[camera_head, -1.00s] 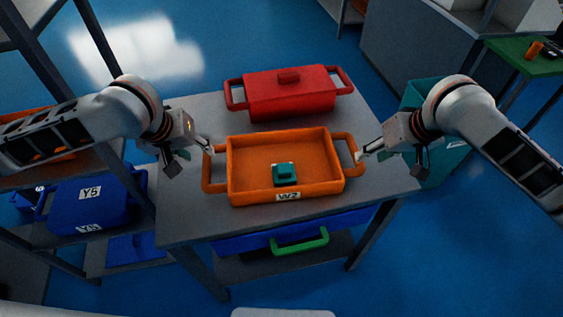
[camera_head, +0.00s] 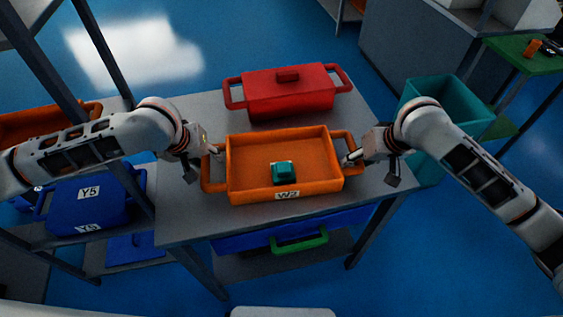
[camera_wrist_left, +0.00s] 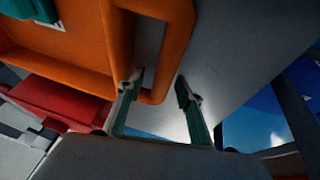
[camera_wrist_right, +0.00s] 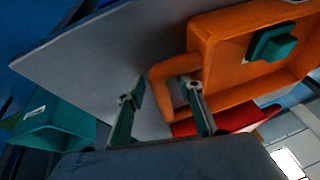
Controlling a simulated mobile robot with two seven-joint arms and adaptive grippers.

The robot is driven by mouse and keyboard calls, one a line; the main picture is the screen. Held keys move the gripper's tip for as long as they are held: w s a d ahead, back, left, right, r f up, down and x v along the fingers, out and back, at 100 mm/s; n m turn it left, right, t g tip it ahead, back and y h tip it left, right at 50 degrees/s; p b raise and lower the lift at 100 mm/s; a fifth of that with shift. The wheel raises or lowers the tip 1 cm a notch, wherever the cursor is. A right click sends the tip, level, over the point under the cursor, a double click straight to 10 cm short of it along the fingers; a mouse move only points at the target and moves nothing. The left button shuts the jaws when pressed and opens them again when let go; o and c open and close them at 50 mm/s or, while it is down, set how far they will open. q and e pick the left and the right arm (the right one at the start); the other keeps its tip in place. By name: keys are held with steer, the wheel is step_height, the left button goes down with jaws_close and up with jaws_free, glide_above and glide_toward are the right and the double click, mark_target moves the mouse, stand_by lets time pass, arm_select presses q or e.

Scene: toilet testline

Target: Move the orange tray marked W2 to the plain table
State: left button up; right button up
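The orange tray marked W2 (camera_head: 237,184) rests on a grey table (camera_head: 190,222), with a small teal block (camera_head: 283,172) inside it. My left gripper (camera_head: 217,152) is at the tray's left handle. In the left wrist view its fingers (camera_wrist_left: 158,92) are apart, with the orange handle (camera_wrist_left: 176,45) close to and partly between them. My right gripper (camera_head: 349,158) is at the right handle. In the right wrist view its fingers (camera_wrist_right: 160,92) are apart, with the handle bar (camera_wrist_right: 163,93) between them. Contact cannot be told.
A red lidded container (camera_head: 290,97) stands behind the tray on the same table. A blue container with a green handle (camera_head: 300,239) is on the shelf below. A teal bin (camera_head: 450,103) stands at right, a rack with a blue Y5 box (camera_head: 90,205) at left.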

arm_select(q)
jaws_close()
arm_select(e)
jaws_close()
arm_select(q)
steer(key=shift+r, duration=0.2)
arm_select(e)
steer(key=shift+r, duration=0.2)
